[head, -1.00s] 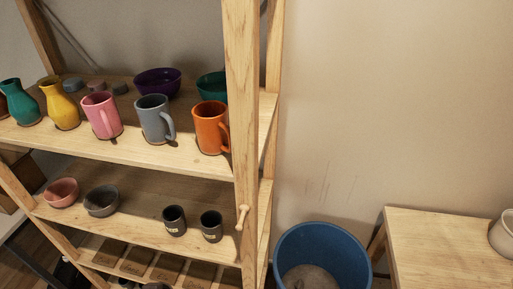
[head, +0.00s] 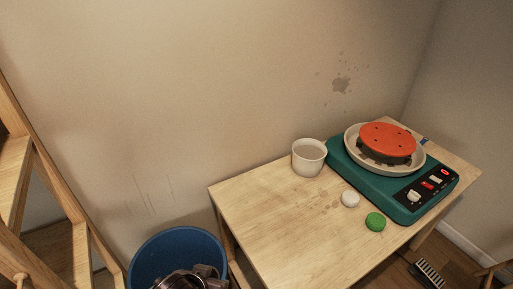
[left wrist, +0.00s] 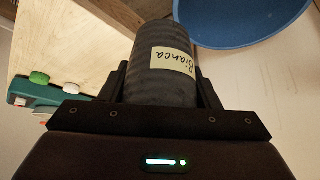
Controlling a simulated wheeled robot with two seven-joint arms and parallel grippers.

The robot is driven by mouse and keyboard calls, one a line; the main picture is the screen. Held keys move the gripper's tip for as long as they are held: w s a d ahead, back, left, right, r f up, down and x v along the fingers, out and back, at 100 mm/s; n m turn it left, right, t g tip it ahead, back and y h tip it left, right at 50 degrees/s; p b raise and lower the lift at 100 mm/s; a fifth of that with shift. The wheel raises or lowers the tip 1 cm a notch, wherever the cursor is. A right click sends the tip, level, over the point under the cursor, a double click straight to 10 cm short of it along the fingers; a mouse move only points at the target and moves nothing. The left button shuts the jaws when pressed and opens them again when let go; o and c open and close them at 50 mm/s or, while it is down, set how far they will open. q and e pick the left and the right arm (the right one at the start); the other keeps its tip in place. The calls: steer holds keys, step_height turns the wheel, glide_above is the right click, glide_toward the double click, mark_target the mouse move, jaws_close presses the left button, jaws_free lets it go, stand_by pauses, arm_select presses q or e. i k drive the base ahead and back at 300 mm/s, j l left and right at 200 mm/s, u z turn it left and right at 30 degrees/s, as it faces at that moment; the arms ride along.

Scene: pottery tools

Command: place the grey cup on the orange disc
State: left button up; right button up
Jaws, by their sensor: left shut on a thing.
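A dark grey ribbed cup (left wrist: 160,90) with a paper label reading "Bianca" is between the fingers of my left gripper (left wrist: 160,78) in the left wrist view. The gripper is shut on it. In the head view, dark gripper parts (head: 195,279) show at the bottom edge, in front of a blue bucket; the cup is hard to make out there. The orange disc (head: 387,138) lies flat on top of a teal pottery wheel (head: 375,185), inside its pale basin (head: 352,150). The disc's top is bare. My right gripper is not in view.
The wheel stands on a wooden table (head: 265,215). A whitish cup (head: 308,158), a white round piece (head: 350,199) and a green one (head: 375,221) are beside it. The blue bucket (head: 165,246) and a wooden shelf frame (head: 40,160) are at left. The table's left part is clear.

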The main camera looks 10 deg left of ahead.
mark_target(388, 136)
steer(key=i+l, duration=0.2)
steer(key=l, duration=0.2)
steer(key=i+l, duration=0.15)
steer(key=l, duration=0.2)
steer(key=i+l, duration=0.2)
steer(key=l, duration=0.2)
steer(key=i+l+z, duration=0.1)
steer(key=l, duration=0.25)
steer(key=i+l, duration=0.25)
steer(key=l, duration=0.15)
steer(key=i+l, duration=0.2)
steer(key=l, duration=0.15)
